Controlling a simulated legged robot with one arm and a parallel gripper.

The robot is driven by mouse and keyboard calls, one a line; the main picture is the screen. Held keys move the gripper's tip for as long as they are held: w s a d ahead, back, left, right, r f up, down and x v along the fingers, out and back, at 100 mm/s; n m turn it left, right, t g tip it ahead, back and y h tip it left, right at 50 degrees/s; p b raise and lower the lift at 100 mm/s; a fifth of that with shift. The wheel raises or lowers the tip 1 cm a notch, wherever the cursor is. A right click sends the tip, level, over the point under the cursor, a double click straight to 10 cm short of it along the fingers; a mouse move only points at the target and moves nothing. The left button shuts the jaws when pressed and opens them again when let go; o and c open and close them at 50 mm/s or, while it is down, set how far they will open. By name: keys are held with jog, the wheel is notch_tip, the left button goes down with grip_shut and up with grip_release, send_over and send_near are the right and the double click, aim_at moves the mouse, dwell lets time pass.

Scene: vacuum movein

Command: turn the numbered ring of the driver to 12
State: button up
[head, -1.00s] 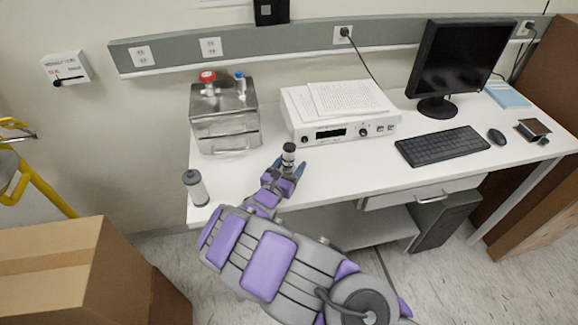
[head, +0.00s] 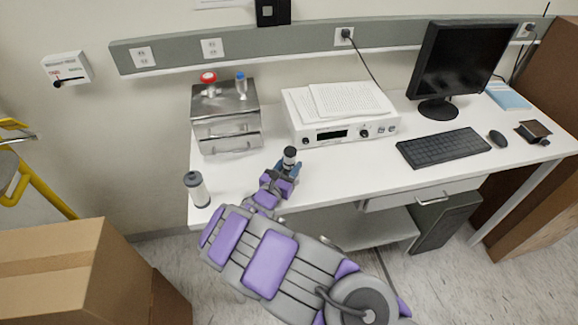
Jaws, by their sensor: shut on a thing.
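A small upright cylinder with a black top and a lighter band, which looks like the driver (head: 289,155), is at the front part of the white desk in the head view. My gripper (head: 284,168) is shut on it from the front, with its fingers around the lower part. The lower part is mostly hidden by my fingers. The numbers on the ring are too small to read, so I cannot tell its setting.
A white bottle with a dark cap (head: 196,190) stands at the desk's left front corner. The keyboard (head: 443,147) is right. Cardboard boxes (head: 60,270) stand front left.

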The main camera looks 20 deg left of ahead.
jog(key=shift+a+h, duration=0.25)
jog(key=shift+h, duration=0.05)
jog(key=shift+m+g+h+p, duration=0.3)
jog(key=shift+m+h+p, duration=0.5)
jog(key=shift+m+h, duration=0.3)
jog(key=shift+d+f+m+h, duration=0.1)
jog(key=shift+m+h, duration=0.2)
jog(key=shift+h, duration=0.3)
jog(key=m+g+h, duration=0.1)
jog(key=h, duration=0.1)
jog(key=shift+m+h, duration=0.3)
jog(key=shift+m+g+h, duration=0.8)
jog(key=shift+g+h, duration=0.1)
jog(key=shift+h, duration=0.4)
jog(key=o, duration=1)
jog(key=shift+c, duration=0.2)
